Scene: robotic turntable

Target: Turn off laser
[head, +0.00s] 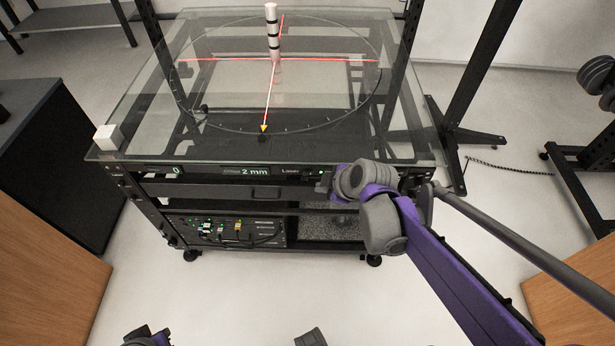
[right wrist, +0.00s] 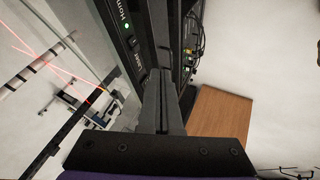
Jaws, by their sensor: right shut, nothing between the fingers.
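The Laser label (head: 290,170) is on the black front panel under the glass top, and it also shows in the right wrist view (right wrist: 138,66). A small green light (right wrist: 126,25) is lit on this panel. Red laser lines (head: 220,60) cross on the glass turntable, so the laser beam shows as on. My right gripper (head: 325,183) is at the panel, just right of the label. In the right wrist view its fingers (right wrist: 160,75) are shut and empty, close to the label. I cannot tell whether they touch the panel.
A striped white post (head: 271,33) stands on the glass top (head: 130,140). A white cube (head: 108,138) sits at its front left corner. Electronics with cables (head: 225,230) are on the lower shelf. Dark metal posts stand at the right.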

